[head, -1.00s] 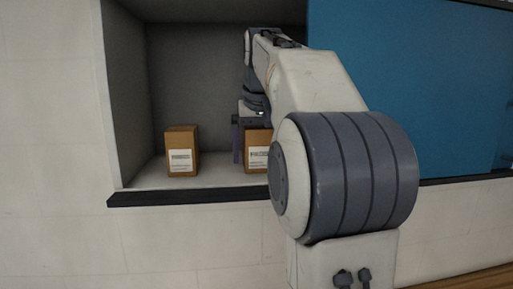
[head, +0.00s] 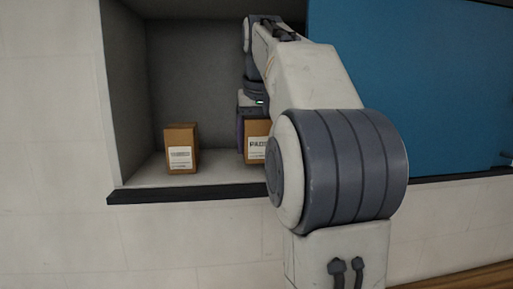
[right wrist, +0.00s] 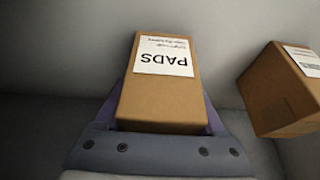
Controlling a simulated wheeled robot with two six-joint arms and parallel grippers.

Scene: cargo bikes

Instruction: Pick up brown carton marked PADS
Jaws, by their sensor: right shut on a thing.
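The brown carton marked PADS (head: 257,146) is in the open wall compartment, partly hidden behind my right arm in the head view. In the right wrist view the carton (right wrist: 160,100) sits between the two purple fingers, its white PADS label upside down. My right gripper (head: 252,140) is shut on it from above. The carton hangs upright, apparently a little above the compartment floor. My left gripper is not in view.
A second brown carton (head: 181,149) with a white label stands to the left on the compartment floor (head: 215,174), with a gap between. A dark ledge (head: 180,193) edges the front. A blue panel (head: 410,80) covers the right side.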

